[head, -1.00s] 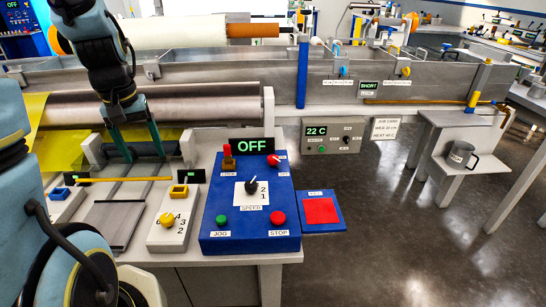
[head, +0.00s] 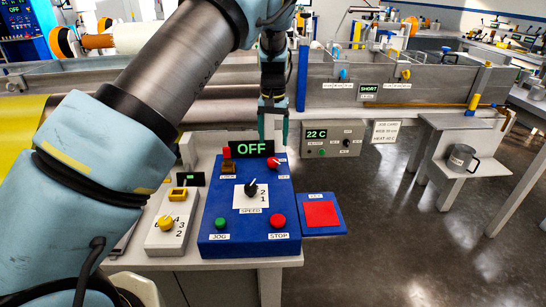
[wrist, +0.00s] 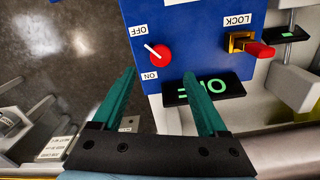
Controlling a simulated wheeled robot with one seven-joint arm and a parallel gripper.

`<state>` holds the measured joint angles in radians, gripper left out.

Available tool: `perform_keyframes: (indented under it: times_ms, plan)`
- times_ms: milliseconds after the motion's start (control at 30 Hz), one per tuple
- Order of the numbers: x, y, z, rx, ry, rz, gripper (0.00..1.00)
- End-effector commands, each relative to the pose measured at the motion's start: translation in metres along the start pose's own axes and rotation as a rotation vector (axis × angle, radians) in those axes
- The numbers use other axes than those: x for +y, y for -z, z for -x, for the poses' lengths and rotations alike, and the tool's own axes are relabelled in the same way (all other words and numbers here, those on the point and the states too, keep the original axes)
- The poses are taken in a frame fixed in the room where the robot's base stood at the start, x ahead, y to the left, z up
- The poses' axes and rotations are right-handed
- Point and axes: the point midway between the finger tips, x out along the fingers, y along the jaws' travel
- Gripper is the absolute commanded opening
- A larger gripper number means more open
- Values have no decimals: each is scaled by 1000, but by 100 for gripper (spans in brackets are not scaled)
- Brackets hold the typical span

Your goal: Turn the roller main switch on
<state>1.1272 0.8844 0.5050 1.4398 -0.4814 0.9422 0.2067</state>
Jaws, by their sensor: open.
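The main switch is a red round knob with a white pointer (head: 274,160) at the top right of the blue control panel (head: 210,234). In the wrist view the knob (wrist: 160,55) has its pointer turned toward the OFF label; the ON label is on its other side. The black display (head: 238,148) above the panel reads OFF. My gripper (head: 272,138) is at the panel's far edge, partly behind the display. In the wrist view my gripper (wrist: 159,76) is open and empty, its teal fingertips either side of the knob's near edge, apart from it.
A red-topped brass LOCK piece (wrist: 250,46) is beside the display. The panel also has a SPEED dial (head: 250,189), a green JOG button (head: 221,224) and a red STOP button (head: 278,221). A red pad (head: 321,214) lies to the right. A grey heater box (head: 331,138) stands behind.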

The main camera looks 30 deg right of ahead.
Motion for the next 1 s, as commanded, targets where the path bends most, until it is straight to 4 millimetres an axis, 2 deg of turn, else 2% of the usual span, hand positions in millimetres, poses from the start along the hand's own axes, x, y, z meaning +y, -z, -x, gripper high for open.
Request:
perform_keyframes:
  times_ms: [233,433,600,833,867,1000]
  plan:
    - [0,-1,-46,-4,2,0,76]
    - [-1,-1,-72,-2,1,0,76]
    - [-1,0,-80,1,0,1,76]
    - [0,0,-81,1,-1,1,76]
    - [0,0,-81,1,-1,1,75]
    - [0,0,-81,1,-1,1,59]
